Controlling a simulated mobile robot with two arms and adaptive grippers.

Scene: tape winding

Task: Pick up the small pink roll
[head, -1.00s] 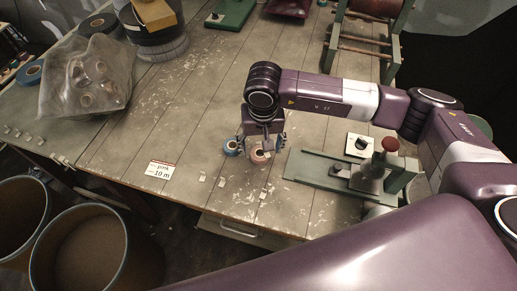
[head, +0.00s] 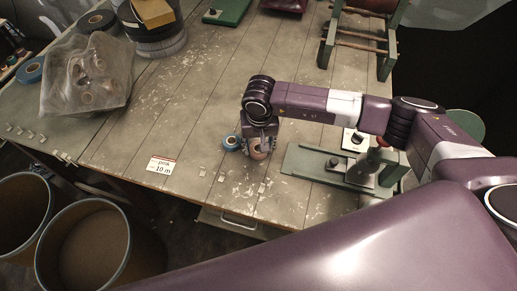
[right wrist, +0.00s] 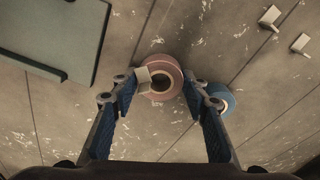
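The small pink roll (head: 259,154) lies on the worktable, partly hidden by my right gripper (head: 258,146) in the head view. In the right wrist view the pink roll (right wrist: 174,73) sits between the tips of the open gripper (right wrist: 164,84). A gap shows on either side, narrower at the left finger. A pale tape end shows on the roll's left side. A small blue roll (head: 231,143) lies just left of the gripper; in the wrist view the blue roll (right wrist: 222,97) is beside the right finger. My left gripper is not in view.
A green fixture (head: 325,166) stands to the right of the gripper. A card reading "pink 10 m" (head: 161,166) lies to the left. A clear bag of rolls (head: 85,82) is farther left. Small pale scraps (head: 221,179) lie near the front edge. Bins (head: 85,243) stand below.

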